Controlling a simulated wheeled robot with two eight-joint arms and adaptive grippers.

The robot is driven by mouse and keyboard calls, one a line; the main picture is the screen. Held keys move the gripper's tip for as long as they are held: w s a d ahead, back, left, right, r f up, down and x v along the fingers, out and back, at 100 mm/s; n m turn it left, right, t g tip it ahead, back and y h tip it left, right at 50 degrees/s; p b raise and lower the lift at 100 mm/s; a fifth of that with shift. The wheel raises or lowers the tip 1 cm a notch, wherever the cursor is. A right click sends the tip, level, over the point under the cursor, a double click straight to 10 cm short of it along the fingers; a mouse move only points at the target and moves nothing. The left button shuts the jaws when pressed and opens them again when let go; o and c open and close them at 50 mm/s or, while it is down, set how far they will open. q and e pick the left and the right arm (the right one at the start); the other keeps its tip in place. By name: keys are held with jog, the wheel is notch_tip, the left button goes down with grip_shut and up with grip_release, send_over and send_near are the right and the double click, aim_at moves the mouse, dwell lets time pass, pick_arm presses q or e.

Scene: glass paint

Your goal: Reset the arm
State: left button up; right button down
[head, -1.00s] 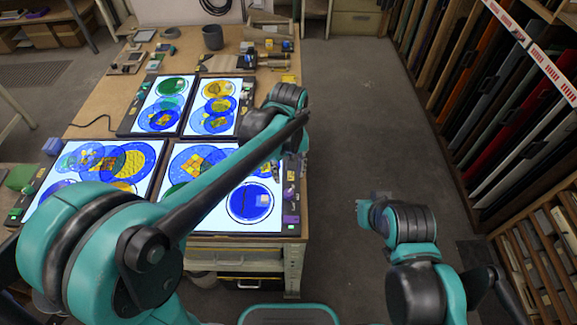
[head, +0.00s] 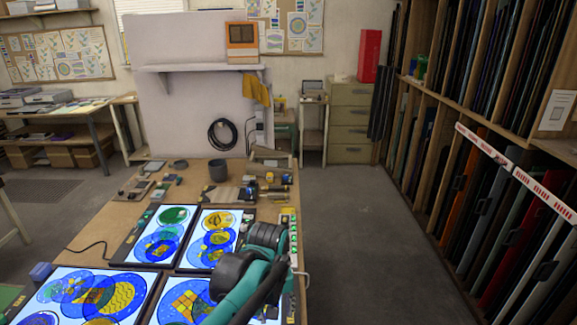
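I see nothing held.
Lit panels with blue, yellow and green glass designs (head: 160,236) lie on the bench. A dark cup (head: 217,170) and small tools stand behind them. A rack of glass sheets (head: 480,200) lines the right side. Open floor (head: 365,240) lies between bench and rack.

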pick_arm(q)
jog(key=s+a+f+m+t+b, duration=0.1)
jog(key=s+a+m+t, duration=0.2)
jog(key=s+a+t, duration=0.3)
jog(key=shift+s+a+f, duration=0.4)
jog(key=shift+s+a, duration=2.15)
jog(key=shift+a, duration=1.85)
